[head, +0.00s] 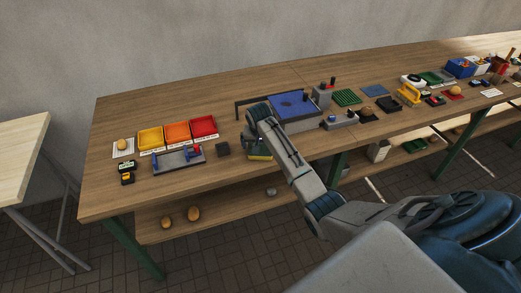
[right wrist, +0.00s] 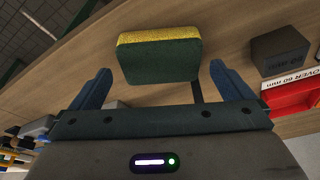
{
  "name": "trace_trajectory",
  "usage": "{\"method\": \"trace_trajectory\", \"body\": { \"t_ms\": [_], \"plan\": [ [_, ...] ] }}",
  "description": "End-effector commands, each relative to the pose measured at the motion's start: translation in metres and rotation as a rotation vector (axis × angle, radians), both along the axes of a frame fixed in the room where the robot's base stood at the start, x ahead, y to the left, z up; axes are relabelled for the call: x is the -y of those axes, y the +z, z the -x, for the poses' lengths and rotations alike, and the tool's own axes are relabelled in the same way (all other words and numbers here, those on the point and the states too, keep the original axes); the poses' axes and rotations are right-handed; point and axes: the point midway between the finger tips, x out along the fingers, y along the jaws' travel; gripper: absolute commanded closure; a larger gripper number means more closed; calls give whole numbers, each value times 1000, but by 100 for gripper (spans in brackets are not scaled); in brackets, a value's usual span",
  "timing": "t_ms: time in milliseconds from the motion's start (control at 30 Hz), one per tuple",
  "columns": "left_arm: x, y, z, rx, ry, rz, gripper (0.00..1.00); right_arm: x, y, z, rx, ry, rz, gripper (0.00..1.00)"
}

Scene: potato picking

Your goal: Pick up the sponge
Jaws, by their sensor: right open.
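The sponge (right wrist: 158,60) is a block with a yellow layer and a dark green layer. In the right wrist view it lies ahead of my right gripper (right wrist: 160,88), centred between the two blue fingers. The fingers are apart, and the sponge is not gripped. In the head view the sponge (head: 260,156) shows only partly below the end of my right arm, near the table's front edge. My right gripper (head: 257,143) is over it there, and its fingers are mostly hidden by the arm. My left gripper does not show.
Yellow (head: 150,139), orange and red trays stand left on the wooden table (head: 110,187). A dark block (head: 222,149) sits left of the sponge. A blue-topped box (head: 293,106) stands behind and right of it.

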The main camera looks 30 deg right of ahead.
Motion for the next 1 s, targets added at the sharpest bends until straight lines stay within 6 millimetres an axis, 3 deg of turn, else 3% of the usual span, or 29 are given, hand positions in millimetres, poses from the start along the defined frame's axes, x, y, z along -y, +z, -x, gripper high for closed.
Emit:
{"method": "trace_trajectory", "body": {
  "t_ms": [67,233,533,733,1000],
  "plan": [
    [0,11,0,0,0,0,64,0,-7,-2,-4,0,-2,0],
    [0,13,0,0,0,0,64,4,-25,-7,-1,0,1,0],
    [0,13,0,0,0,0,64,5,-29,-7,1,1,1,0],
    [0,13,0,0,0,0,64,5,-29,-7,1,1,1,35],
    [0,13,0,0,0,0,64,5,-29,-7,1,1,1,39]
  ]
}}
